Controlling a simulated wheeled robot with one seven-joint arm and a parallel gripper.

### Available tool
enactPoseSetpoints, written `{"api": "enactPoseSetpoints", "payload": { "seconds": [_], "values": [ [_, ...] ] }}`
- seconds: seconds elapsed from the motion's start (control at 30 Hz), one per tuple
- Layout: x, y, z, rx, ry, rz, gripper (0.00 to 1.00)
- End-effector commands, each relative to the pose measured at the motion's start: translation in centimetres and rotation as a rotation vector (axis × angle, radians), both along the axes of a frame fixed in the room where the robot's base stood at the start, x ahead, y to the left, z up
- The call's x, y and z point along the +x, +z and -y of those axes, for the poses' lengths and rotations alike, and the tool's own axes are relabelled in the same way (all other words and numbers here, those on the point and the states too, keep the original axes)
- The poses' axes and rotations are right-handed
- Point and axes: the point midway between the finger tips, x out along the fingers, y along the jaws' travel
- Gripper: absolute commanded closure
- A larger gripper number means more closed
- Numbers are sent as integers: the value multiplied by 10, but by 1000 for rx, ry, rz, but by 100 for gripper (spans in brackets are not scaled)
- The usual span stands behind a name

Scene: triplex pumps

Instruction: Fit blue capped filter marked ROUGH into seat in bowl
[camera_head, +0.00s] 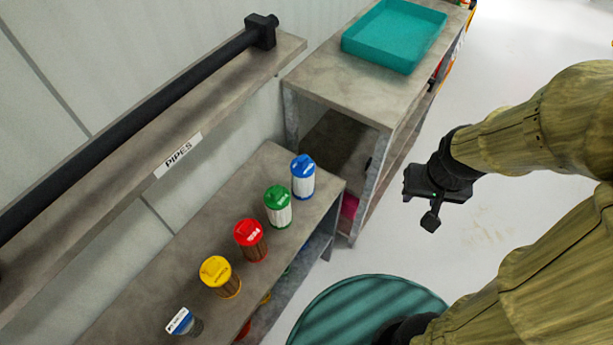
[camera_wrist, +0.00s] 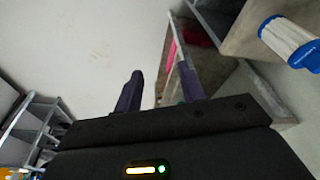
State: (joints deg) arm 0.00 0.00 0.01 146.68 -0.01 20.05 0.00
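The blue capped filter (camera_head: 303,176) stands upright at the far end of the lower grey shelf, with a white pleated body. Its cap marking is too small to read. It also shows at the upper right of the wrist view (camera_wrist: 288,40). My gripper (camera_head: 418,209) is over the floor, to the right of the filter and well apart from it. In the wrist view its two dark fingers (camera_wrist: 160,72) are spread with nothing between them. I cannot make out the bowl or its seat in either view.
Green (camera_head: 278,207), red (camera_head: 251,240) and yellow (camera_head: 220,277) capped filters stand in line with the blue one. A small labelled item (camera_head: 184,322) is nearest. A pipe shelf (camera_head: 130,195) runs above left. A teal tray (camera_head: 394,35) sits on the far bench. A round teal top (camera_head: 365,308) is below.

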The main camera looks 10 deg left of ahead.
Motion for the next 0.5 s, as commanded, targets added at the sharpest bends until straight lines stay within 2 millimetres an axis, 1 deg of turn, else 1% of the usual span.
{"api": "enactPoseSetpoints", "payload": {
  "seconds": [0.07, 0.17, 0.27, 0.37, 0.47, 0.5],
  "values": [
    [0, 1, 0, 0, -1, 0, 60],
    [4, 8, -5, 4, -4, -5, 60],
    [14, 23, -20, 15, -22, -19, 60],
    [28, 45, -41, 30, -54, -45, 60],
    [43, 69, -71, 45, -98, -78, 60],
    [48, 78, -84, 50, -118, -91, 60]
  ]
}}
